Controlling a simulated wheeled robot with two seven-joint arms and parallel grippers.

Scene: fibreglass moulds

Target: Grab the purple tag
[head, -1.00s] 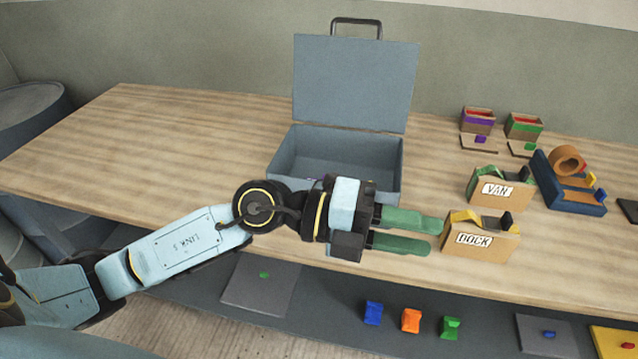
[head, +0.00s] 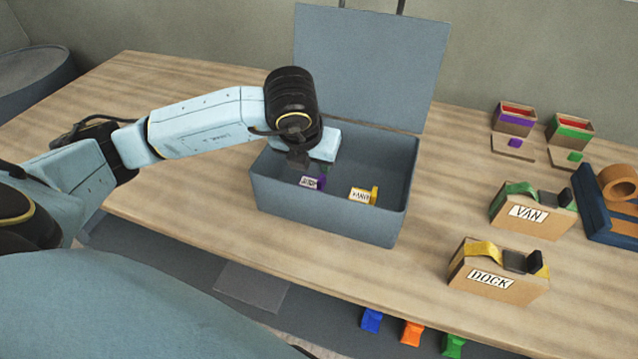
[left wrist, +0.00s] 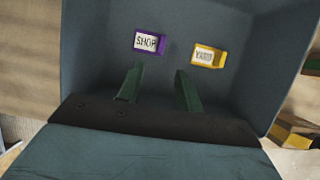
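The purple tag (head: 313,183), with a white label, lies on the floor of the open grey-blue case (head: 325,216). In the left wrist view the purple tag (left wrist: 149,43) reads SHOP. A yellow tag (head: 364,195) lies to its right in the same case, and also shows in the left wrist view (left wrist: 208,56). My left gripper (left wrist: 158,88) points down into the case, its two green fingers apart with nothing between them. The purple tag is beyond the fingertips, towards the left finger. My right gripper is not in view.
The case's raised lid (head: 370,65) stands behind my left arm, and its walls surround the gripper. Boxes labelled VAN (head: 530,212) and DOCK (head: 495,280) stand to the right. The table left of the case is clear.

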